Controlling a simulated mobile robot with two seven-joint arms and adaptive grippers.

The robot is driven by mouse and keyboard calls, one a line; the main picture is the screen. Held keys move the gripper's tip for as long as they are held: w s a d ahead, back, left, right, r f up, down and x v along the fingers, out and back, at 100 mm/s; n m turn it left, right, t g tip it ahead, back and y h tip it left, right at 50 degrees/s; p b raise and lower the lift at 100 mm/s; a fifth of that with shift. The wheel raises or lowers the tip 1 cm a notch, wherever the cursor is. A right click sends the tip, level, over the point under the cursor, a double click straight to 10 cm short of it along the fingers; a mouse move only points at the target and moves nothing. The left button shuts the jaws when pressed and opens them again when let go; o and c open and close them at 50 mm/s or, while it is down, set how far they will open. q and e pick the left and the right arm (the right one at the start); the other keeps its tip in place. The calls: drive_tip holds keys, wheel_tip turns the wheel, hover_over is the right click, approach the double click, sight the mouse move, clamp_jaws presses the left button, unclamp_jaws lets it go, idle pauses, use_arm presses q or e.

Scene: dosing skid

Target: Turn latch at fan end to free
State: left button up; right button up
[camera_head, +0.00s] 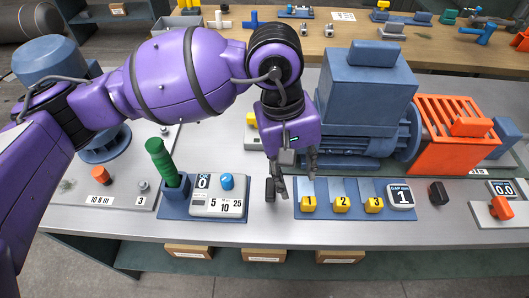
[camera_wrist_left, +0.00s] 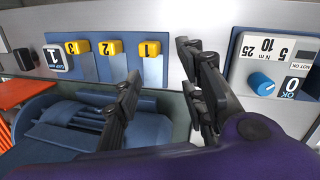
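A blue motor (camera_head: 365,100) stands right of centre in the head view, with an orange slatted guard (camera_head: 445,132) at its right, fan end. My left gripper (camera_head: 294,178) is above the bench at the motor's left end, well away from the guard, fingers pointing down. Its fingers are spread and empty, also in the left wrist view (camera_wrist_left: 160,68). My right gripper is not in view.
A small black block (camera_head: 438,193) stands before the guard.

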use_arm(q)
drive_tip(key=m+t+y, duration=0.1)
drive_tip(key=m+y, duration=0.1)
hover_over(271, 187)
drive_tip(key=w, duration=0.1)
drive_tip(key=shift+w+f, duration=0.15)
drive_tip(key=shift+f, duration=0.1)
drive_tip(key=shift+s+f, duration=0.75)
drive_tip(key=shift+s, duration=0.15)
drive_tip(key=f, duration=0.6)
drive_tip(key=shift+w, duration=0.3)
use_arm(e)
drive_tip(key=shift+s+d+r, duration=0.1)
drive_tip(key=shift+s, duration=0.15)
use_arm(q)
drive_tip(key=shift+c, duration=0.4)
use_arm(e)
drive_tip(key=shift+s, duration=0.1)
use_arm(q)
clamp_jaws()
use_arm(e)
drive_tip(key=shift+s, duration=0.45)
